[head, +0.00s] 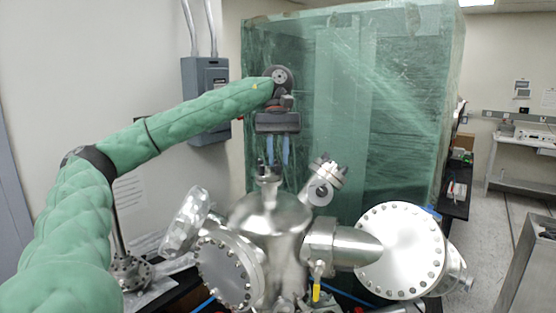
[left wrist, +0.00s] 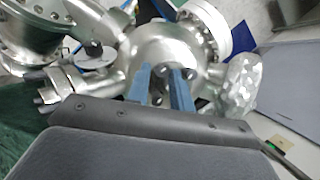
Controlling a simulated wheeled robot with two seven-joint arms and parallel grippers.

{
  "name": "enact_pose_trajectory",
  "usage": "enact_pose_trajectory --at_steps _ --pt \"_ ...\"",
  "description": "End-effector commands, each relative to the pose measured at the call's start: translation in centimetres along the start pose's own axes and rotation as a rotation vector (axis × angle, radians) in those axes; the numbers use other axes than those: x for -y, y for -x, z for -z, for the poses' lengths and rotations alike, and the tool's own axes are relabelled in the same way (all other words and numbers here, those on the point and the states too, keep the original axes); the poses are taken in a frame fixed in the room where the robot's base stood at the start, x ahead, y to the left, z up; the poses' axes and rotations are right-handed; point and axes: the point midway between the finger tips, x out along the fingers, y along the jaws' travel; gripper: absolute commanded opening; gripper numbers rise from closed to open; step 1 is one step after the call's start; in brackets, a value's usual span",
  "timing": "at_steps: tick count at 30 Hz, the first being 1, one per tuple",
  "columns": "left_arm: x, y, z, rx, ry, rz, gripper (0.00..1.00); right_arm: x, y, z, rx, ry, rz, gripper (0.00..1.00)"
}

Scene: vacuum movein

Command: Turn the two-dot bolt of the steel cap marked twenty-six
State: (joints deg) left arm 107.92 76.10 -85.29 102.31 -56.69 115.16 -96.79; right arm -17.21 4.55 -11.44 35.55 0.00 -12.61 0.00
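A steel vacuum chamber (head: 272,212) stands in the middle of the head view. A small capped port (head: 268,174) with bolts rises from its top. My left gripper (head: 278,164) points down just above this port, its two blue fingers apart with a gap between them. I cannot read the number twenty-six or any dots, and cannot tell whether a finger touches a bolt. My right gripper is out of view.
A second angled port (head: 323,181) with bolts stands right of the top port. Large bolted flanges are at the left (head: 228,272) and right (head: 400,250). A green wrapped enclosure (head: 385,110) stands close behind. A grey electrical box (head: 205,95) hangs on the wall.

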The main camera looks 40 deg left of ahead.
Motion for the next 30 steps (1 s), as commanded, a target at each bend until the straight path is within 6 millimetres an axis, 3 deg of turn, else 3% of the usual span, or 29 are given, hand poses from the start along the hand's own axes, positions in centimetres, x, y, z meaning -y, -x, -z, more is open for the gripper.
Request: enact_pose_trajectory --at_steps 23,26,30 --pt "0.08 -1.08 0.01 -0.001 0.001 -0.001 0.22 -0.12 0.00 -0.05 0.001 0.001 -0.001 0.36" --pt "0.08 -1.08 0.01 -0.001 0.001 -0.001 0.03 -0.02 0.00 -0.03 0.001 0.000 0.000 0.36" --pt "0.08 -1.08 0.02 -0.001 0.002 -0.001 0.00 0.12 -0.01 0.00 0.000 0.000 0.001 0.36"
